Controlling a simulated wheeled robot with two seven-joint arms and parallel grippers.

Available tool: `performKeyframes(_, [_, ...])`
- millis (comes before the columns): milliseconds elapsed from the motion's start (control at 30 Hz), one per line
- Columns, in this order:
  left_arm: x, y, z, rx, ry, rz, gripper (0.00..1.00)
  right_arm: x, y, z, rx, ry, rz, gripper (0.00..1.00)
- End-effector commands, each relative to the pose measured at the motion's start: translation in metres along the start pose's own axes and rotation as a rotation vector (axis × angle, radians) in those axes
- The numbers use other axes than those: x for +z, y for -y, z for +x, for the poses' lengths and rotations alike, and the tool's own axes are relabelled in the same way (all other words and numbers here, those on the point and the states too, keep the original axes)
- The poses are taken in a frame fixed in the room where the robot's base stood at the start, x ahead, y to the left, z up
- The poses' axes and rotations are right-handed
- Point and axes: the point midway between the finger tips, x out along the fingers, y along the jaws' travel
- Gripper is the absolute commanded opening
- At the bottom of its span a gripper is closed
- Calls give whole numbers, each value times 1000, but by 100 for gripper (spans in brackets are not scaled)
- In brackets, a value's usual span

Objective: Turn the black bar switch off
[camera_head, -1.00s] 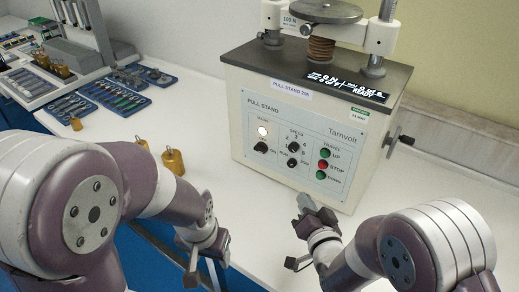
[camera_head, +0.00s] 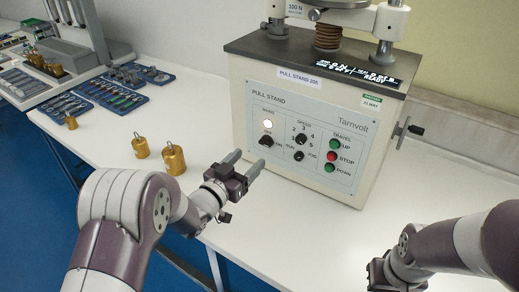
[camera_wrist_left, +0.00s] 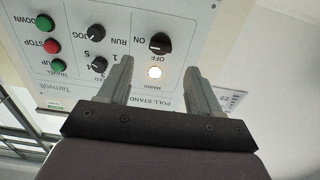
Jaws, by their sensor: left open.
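The black bar switch (camera_head: 266,141) is at the left of the pull stand's front panel, under a lit white MAINS lamp (camera_head: 267,123). In the left wrist view the panel is upside down, and the switch (camera_wrist_left: 160,43) shows with ON and OFF marked beside it. My left gripper (camera_head: 245,160) is open and empty, its fingers pointing at the panel just below and left of the switch. In the left wrist view its fingers (camera_wrist_left: 160,68) straddle the lamp, with the switch beyond the tips. My right gripper (camera_head: 383,275) is low at the right; its jaws are unclear.
The panel also has a speed knob (camera_head: 301,139), a run/jog knob (camera_head: 299,156) and green and red travel buttons (camera_head: 332,156).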

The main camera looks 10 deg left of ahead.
Motion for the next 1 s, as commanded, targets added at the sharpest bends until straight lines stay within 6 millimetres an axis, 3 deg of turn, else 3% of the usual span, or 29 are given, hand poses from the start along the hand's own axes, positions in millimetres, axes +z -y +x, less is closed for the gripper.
performKeyframes(100, [2,-1,30,2,0,1,64,0,0,3,0,-1,1,0])
performKeyframes(300, [1,0,61,0,2,0,64,0,0,5,0,-2,1,0])
performKeyframes(667, [0,0,69,-2,2,0,64,0,0,5,0,-2,1,0])
performKeyframes(867, [0,0,69,-2,2,0,8,0,0,5,0,-2,1,0])
performKeyframes(1000, [0,0,69,-2,3,-2,8,0,0,5,0,-2,1,0])
